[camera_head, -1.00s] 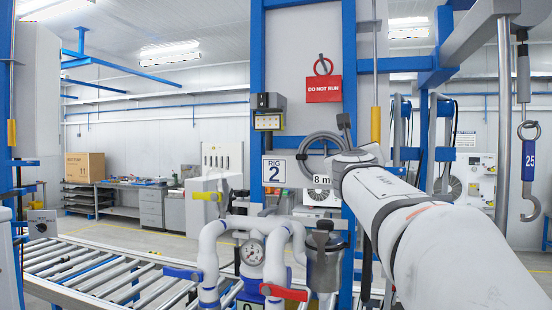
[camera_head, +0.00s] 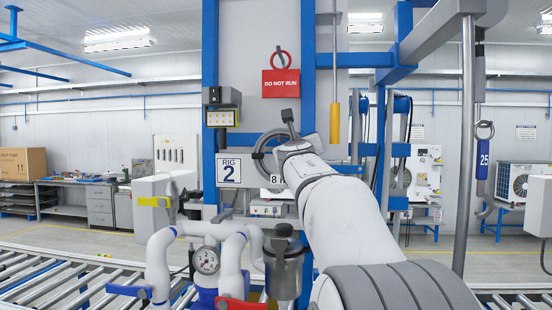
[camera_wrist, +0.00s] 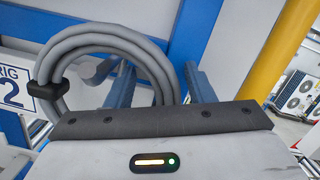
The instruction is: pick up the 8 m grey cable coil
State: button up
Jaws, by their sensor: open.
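In the head view my gripper (camera_head: 289,123) overlaps the coil's upper right.
The RIG 2 sign (camera_head: 229,171) is left of the coil. A yellow cylinder (camera_head: 335,123) hangs to the right. A red DO NOT RUN tag (camera_head: 281,83) is above.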

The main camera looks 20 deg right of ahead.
jog(key=c, duration=1)
grip_shut()
jog(key=shift+r, duration=0.1)
